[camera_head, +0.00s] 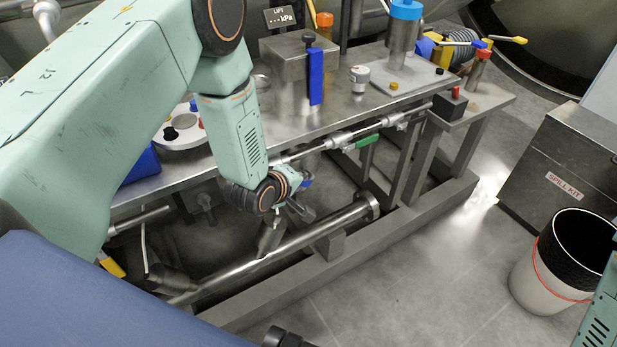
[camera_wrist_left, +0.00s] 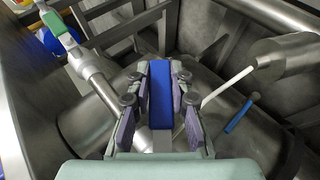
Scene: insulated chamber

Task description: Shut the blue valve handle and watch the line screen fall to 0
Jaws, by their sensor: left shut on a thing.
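My left gripper (camera_head: 300,203) reaches down below the bench edge, beside the pipe line. Its fingers are shut on a blue handle (camera_head: 306,183), of which only a small part shows in the head view. In the left wrist view the blue handle (camera_wrist_left: 162,90) stands as a flat bar between the finger pads of the left gripper (camera_wrist_left: 160,100). The valve body under it is mostly hidden. A small screen (camera_head: 280,17) at the top reads "LIFT" and dashes with "kPa"; I make out no line screen. My right gripper is out of view.
A green handle (camera_head: 366,141) sits on the pipe under the bench edge. Another blue handle (camera_head: 316,77) hangs on the bench box (camera_head: 298,55). A thick flanged pipe (camera_head: 320,228) lies below my left gripper. A spill kit box (camera_head: 570,165) and bin (camera_head: 545,265) stand right; floor between is clear.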

